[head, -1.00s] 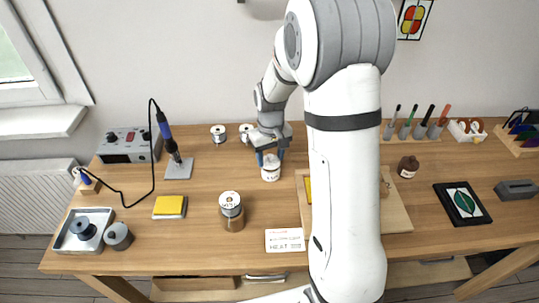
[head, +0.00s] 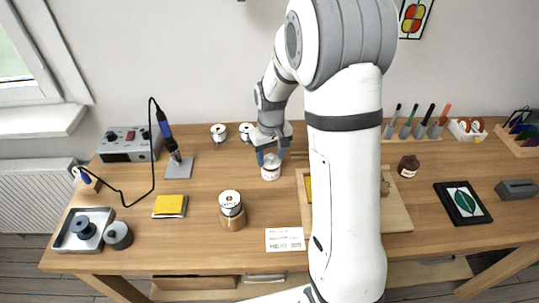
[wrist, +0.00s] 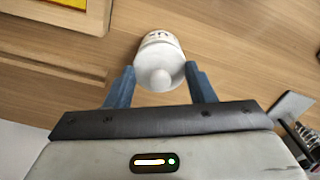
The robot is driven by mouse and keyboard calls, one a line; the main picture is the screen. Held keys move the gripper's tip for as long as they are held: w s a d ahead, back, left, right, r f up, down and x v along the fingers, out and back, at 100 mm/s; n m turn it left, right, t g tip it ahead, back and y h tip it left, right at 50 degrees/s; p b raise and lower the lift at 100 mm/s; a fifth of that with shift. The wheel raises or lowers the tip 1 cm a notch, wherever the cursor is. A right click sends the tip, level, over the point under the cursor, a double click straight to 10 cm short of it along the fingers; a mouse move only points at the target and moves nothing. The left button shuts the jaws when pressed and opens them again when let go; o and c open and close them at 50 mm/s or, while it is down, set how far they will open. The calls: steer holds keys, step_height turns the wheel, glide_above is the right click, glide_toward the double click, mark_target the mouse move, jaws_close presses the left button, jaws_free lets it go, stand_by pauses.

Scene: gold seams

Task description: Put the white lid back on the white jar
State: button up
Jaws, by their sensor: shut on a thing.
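The white jar (head: 270,173) stands upright on the wooden bench, left of the tan board, with dark marks on its side. My gripper (head: 270,156) is directly over it, fingers pointing down. In the wrist view the blue fingers of my gripper (wrist: 162,84) are on either side of the white lid (wrist: 161,77), which has a round knob, and are shut on it. The jar body (wrist: 158,42) shows beyond the lid, in line with it. The lid is at the jar's mouth; I cannot tell whether it is fully seated.
A brown and white can (head: 232,211) stands front left of the jar. White spools (head: 219,133) stand behind. The tan board (head: 397,214) lies to the right, partly hidden by my arm. A white card (head: 285,239) lies at the front edge. Bare wood surrounds the jar's left side.

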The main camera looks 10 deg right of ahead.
steer(key=shift+f+b, duration=0.7)
steer(key=shift+f, duration=0.05)
stand_by(1.0)
steer(key=o, duration=1.5)
steer(key=shift+r+p, duration=2.4)
steer(key=shift+r, duration=1.15)
steer(key=shift+s+r, duration=0.1)
steer(key=shift+r, duration=0.05)
steer(key=s+r+t, duration=0.1)
steer(key=s+r, duration=0.3)
steer(key=s, duration=0.3)
steer(key=s+r+m+t, duration=0.1)
steer(key=s+r, duration=0.3)
steer(key=s, duration=0.3)
steer(key=s+r+m+t, duration=0.1)
steer(key=s+r, duration=0.4)
steer(key=s, duration=0.3)
steer(key=shift+a+r, duration=0.1)
steer(key=shift+a, duration=0.05)
